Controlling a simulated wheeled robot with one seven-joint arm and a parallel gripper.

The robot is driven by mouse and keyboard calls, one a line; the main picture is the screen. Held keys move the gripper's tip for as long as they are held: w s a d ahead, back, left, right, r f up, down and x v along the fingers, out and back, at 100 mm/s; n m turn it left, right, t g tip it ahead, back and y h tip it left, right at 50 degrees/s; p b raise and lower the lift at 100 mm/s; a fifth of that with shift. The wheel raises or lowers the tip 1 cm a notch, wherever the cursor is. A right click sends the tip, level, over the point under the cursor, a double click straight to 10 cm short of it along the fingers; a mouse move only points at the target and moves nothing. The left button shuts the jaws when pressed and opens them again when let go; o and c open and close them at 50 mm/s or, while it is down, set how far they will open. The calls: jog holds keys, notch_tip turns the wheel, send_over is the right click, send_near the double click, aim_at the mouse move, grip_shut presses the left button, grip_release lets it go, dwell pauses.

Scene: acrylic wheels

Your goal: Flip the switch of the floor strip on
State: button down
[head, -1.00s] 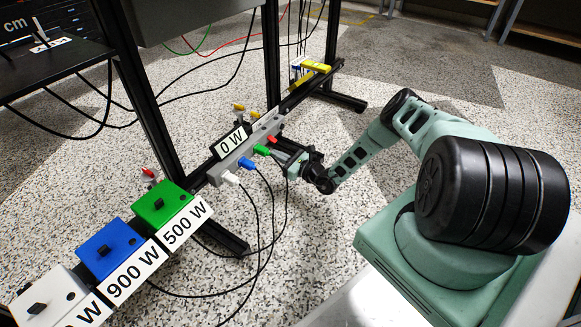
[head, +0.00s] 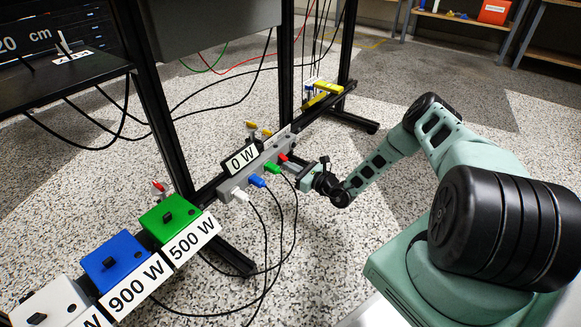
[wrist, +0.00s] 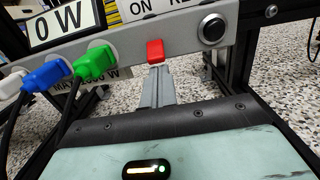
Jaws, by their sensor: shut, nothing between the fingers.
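The floor strip (head: 228,187) is a grey bar with a "0 W" display, low on the black frame; it also fills the upper wrist view (wrist: 116,46). White (head: 241,195), blue (head: 257,181) and green (head: 271,168) plugs sit in it. Its red switch (head: 283,158) is past the green plug; in the wrist view the red switch (wrist: 155,51) is right of the green plug (wrist: 95,63). My gripper (head: 291,165) is shut and empty. In the wrist view its fingertips (wrist: 157,70) are just below the switch; I cannot tell whether they touch.
A round black button with a bright ring (wrist: 212,29) is right of the switch. Black cables hang from the plugs beside my gripper. Green (head: 167,218), blue (head: 117,260) and white (head: 50,304) switch boxes stand at the lower left. The speckled floor right of the strip is open.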

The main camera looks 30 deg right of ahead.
aim_at(284, 157)
jog(key=shift+s+r+p, duration=0.1)
jog(key=shift+r+p, duration=0.15)
jog(key=shift+p, duration=0.4)
jog(key=shift+s+r+g+h+p, duration=0.15)
jog(key=shift+r+g+h+p, duration=0.45)
jog(key=shift+p, duration=1.65)
jog(key=r+g+p, duration=0.1)
jog(key=p, duration=0.3)
jog(key=g+p, duration=0.2)
jog(key=p, duration=0.3)
jog(key=r+g+h+p, duration=0.1)
jog(key=g+p, duration=0.1)
jog(key=p, duration=0.3)
jog(key=shift+s+r, duration=0.2)
jog(key=shift+r, duration=0.15)
jog(key=shift+d+f+b, duration=0.15)
jog(key=shift+f+b, duration=0.35)
jog(key=shift+r, duration=0.1)
jog(key=shift+r+p, duration=0.7)
jog(key=shift+p, duration=0.25)
